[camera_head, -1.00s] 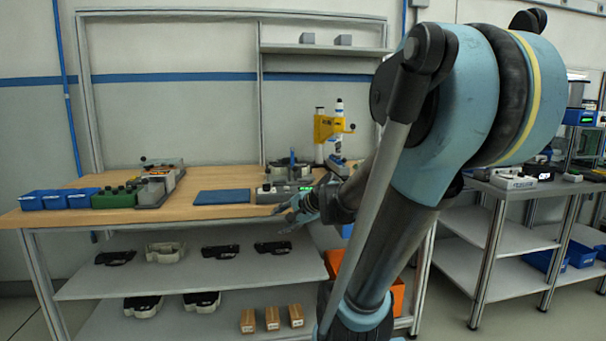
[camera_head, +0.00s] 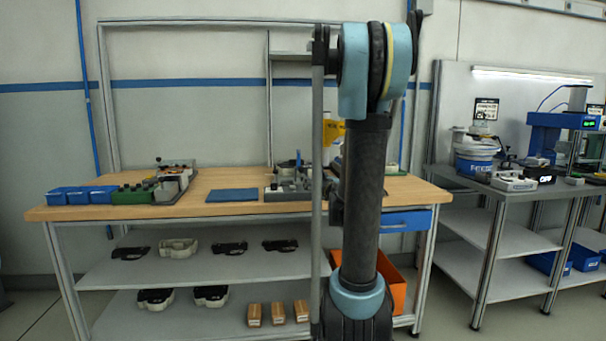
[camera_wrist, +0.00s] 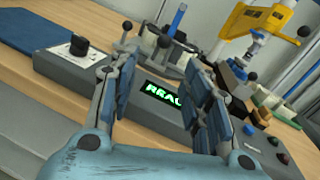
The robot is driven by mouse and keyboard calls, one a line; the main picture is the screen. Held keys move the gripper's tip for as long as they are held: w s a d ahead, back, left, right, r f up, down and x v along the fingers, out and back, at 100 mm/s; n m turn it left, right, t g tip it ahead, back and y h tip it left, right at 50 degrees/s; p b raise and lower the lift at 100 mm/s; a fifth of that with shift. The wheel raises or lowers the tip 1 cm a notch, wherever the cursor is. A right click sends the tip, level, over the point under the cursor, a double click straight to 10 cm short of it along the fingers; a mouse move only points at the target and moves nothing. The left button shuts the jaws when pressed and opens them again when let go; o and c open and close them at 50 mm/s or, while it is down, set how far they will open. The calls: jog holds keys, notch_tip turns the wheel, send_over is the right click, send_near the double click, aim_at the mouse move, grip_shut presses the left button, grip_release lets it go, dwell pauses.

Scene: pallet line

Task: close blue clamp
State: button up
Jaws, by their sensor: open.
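The blue clamp handle (camera_wrist: 176,24) stands nearly upright on a fixture (camera_wrist: 150,48) behind a grey control box (camera_wrist: 110,70) with a green-lit display. In the head view, the handle (camera_head: 298,158) shows small above the bench, just left of my arm. My gripper (camera_wrist: 160,88) is open and empty in the wrist view, its fingers spread on either side of the display. The handle is beyond the fingertips and apart from them. In the head view my arm hides the gripper and the right part of the fixture.
A yellow press (camera_wrist: 268,25) stands right of the fixture in the wrist view. A blue mat (camera_head: 232,195) lies left of it, then a green block (camera_head: 133,195) and blue bins (camera_head: 80,196). A black knob (camera_wrist: 78,46) tops the control box. Bare wood lies around the mat.

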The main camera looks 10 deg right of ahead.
aim_at(302, 169)
jog(key=x, duration=1.1)
jog(key=d+x, duration=0.1)
jog(key=x, duration=0.4)
jog(key=shift+w, duration=0.4)
grip_shut()
jog(key=shift+d, duration=0.35)
jog(key=shift+a, duration=0.15)
jog(key=shift+r, duration=0.1)
